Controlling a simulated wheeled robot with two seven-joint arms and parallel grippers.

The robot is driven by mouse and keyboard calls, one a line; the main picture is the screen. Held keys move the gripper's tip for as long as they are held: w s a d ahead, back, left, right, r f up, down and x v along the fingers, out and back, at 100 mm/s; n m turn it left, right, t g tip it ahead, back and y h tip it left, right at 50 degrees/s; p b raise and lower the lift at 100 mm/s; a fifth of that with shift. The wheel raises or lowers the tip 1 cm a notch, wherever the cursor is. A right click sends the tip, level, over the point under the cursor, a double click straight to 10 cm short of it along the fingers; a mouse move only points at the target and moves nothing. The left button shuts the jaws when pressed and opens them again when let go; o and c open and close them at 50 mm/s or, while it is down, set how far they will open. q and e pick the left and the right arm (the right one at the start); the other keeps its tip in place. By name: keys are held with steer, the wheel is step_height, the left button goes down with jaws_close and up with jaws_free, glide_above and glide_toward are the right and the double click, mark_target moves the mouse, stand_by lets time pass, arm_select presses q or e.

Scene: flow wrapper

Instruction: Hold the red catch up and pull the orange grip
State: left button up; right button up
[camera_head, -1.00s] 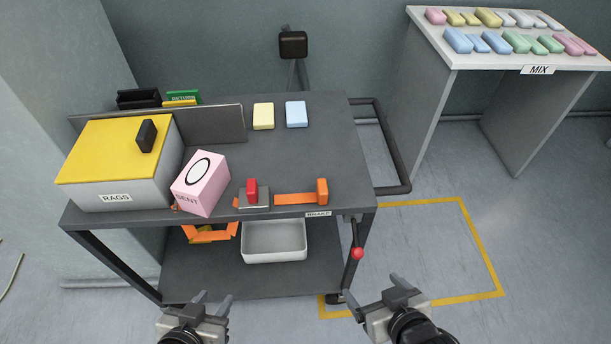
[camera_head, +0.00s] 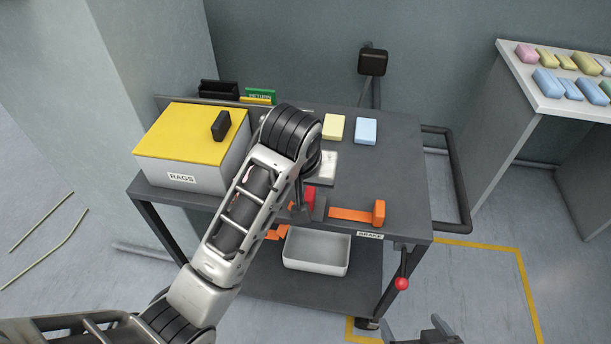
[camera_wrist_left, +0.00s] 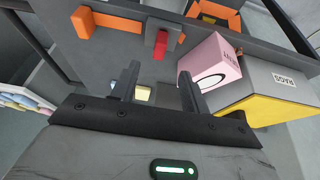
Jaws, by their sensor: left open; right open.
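The red catch (camera_head: 310,196) sits on a grey block at the cart's front edge, partly behind my left arm; it also shows in the left wrist view (camera_wrist_left: 159,46). The orange grip (camera_head: 379,212) stands to its right at the end of an orange strip, and shows in the wrist view (camera_wrist_left: 83,22). My left gripper (camera_wrist_left: 158,72) is open and empty above the cart top, with the catch beyond its fingertips and apart from them. The arm mostly hides this gripper in the head view. My right gripper (camera_head: 418,332) is open, low in front of the cart.
A pink box (camera_wrist_left: 211,62) stands close by one left finger in the wrist view; my arm hides it in the head view. The RAGS box (camera_head: 190,165) is at left. Yellow (camera_head: 334,126) and blue blocks (camera_head: 366,131) lie behind. A red-knobbed lever (camera_head: 402,283) hangs at the front right.

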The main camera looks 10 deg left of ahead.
mark_target(309, 196)
arm_select(q)
steer(key=x, duration=1.1)
steer(key=shift+w, duration=0.2)
jaws_close()
